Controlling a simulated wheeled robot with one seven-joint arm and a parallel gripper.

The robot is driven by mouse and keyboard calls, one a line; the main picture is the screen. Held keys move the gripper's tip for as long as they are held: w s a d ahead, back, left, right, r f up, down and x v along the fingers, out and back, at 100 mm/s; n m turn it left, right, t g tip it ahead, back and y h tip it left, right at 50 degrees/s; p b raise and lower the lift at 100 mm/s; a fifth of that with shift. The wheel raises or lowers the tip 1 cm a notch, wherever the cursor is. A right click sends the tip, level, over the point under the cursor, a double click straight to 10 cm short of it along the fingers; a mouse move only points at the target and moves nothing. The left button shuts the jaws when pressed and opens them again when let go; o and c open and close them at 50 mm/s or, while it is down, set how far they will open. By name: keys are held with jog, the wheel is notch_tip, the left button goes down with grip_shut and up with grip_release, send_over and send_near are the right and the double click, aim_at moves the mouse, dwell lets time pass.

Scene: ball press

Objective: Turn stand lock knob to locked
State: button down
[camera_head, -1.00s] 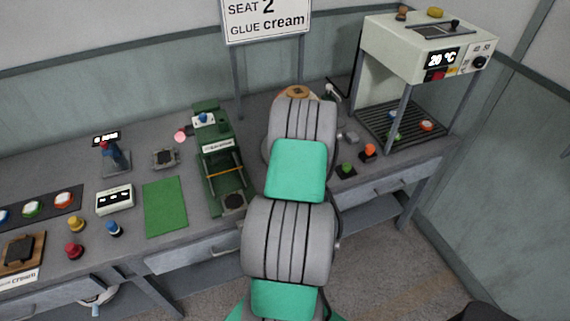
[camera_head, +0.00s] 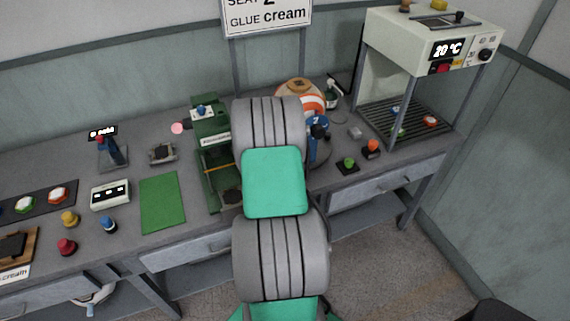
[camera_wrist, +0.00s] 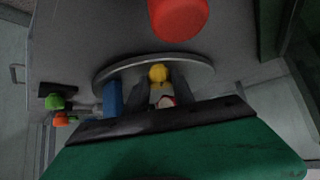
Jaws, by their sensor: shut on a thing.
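In the wrist view a small yellow knob (camera_wrist: 158,73) sits over a round grey disc-like base (camera_wrist: 195,64). My gripper (camera_wrist: 157,92) has its grey fingers close together at this knob and is shut on it. A small pale and red piece shows just below, between the fingers. I cannot read which way the knob is turned. A blue part (camera_wrist: 113,98) rises beside the fingers. In the head view a blue and dark upright (camera_head: 318,130) shows right of my arm, near an orange-and-white striped round thing (camera_head: 313,103). My gripper is hidden there behind my arm.
A red rounded thing (camera_wrist: 178,15) is close at the top of the wrist view. In the head view a green press (camera_head: 212,150) stands left of my arm. Green (camera_head: 348,164) and orange (camera_head: 372,147) buttons and a white heater-like cabinet (camera_head: 420,45) stand at right.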

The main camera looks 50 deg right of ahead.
jog(key=m+g+b, duration=0.1)
jog(key=b, duration=0.1)
jog(key=m+g+b, duration=0.1)
jog(key=m+b, duration=0.1)
jog(key=w+m+g+h+b, duration=0.1)
jog(key=b, duration=0.1)
jog(key=shift+a+f+m, duration=0.1)
jog(key=shift+f+m, duration=0.2)
jog(key=shift+f, duration=0.05)
jog(key=shift+r+m+g+b, duration=0.15)
jog(key=shift+m+g+b, duration=0.85)
jog(key=shift+m+b, duration=0.15)
jog(key=shift+w+r+m+g+b, duration=0.1)
jog(key=shift+m+g+b, duration=0.45)
jog(key=shift+m+g, duration=0.25)
jog(key=shift+r+m, duration=0.1)
jog(key=shift+m, duration=0.15)
jog(key=c, duration=1.1)
grip_release()
jog(key=shift+o, duration=0.2)
